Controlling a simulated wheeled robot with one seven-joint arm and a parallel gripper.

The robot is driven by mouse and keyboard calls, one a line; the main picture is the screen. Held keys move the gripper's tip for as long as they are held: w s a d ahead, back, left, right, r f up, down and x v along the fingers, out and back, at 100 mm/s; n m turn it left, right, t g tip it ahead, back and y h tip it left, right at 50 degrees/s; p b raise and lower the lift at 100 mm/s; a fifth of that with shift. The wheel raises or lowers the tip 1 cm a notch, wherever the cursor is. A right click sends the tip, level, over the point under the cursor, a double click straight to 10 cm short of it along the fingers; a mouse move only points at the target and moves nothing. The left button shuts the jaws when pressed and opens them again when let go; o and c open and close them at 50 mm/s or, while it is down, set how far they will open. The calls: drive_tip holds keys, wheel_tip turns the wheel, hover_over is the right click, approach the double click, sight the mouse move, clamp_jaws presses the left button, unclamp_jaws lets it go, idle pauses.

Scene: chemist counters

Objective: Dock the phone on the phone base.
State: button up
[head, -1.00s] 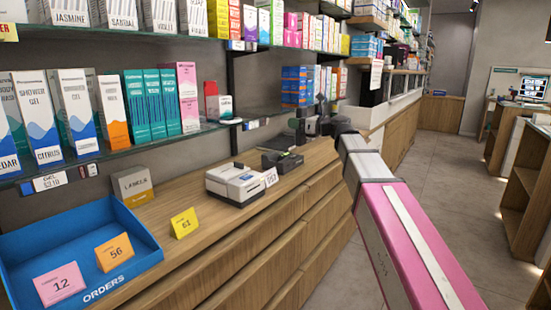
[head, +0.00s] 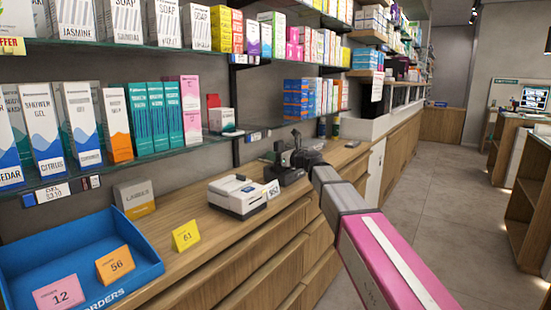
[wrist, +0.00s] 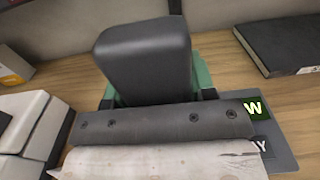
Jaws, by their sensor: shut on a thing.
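The phone (wrist: 145,62), a dark grey rounded block, stands up in front of my gripper in the wrist view. My gripper (head: 297,156) is shut on it; the dark palm bar hides the phone's lower end. The dark phone base (head: 290,177) is on the wooden counter, right under and beside my gripper in the head view. In the wrist view, green parts show on both sides of the phone, and a grey plate with a green-lit label lies to the right. I cannot tell whether the phone touches the base.
A white printer (head: 238,196) stands left of the base, also at the wrist view's left edge (wrist: 30,125). A dark flat box (wrist: 283,42) lies at the right. Glass shelves with boxes hang above. A blue orders tray (head: 140,275) and yellow card (head: 186,236) stand nearer.

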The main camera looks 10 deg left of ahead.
drive_tip(key=shift+f, duration=0.5)
drive_tip(key=shift+f, duration=0.1)
drive_tip(key=o, duration=1)
drive_tip(key=shift+o, duration=0.2)
drive_tip(key=v, duration=1.2)
